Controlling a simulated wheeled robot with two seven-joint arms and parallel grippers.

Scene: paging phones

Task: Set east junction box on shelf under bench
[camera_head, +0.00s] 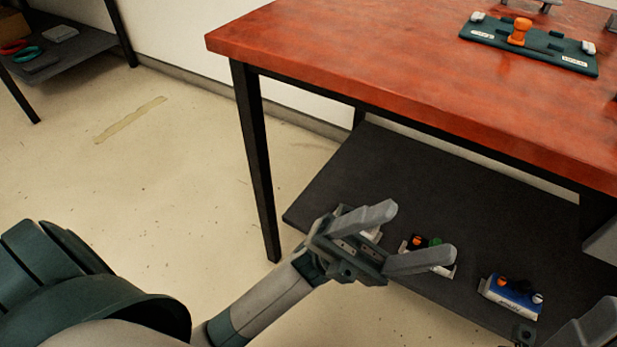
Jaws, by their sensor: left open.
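A dark grey shelf (335,190) sits under the red-topped bench (400,60). A white box with orange and green knobs (442,270) stands on it, partly hidden behind a finger of my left gripper (424,232). A blue and white box with orange and white knobs (512,298) stands further right on the shelf. A pale thing (374,235) shows between my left fingers, mostly hidden. I cannot read which box is the east one. My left gripper is open and empty, over the shelf's front area. My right gripper (585,328) is cut off at the bottom right corner.
A teal panel (540,46) with an orange handle and white labels lies on the bench top. A black bench leg (256,160) stands left of my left gripper. Another low shelf (75,50) holds small items at the upper left.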

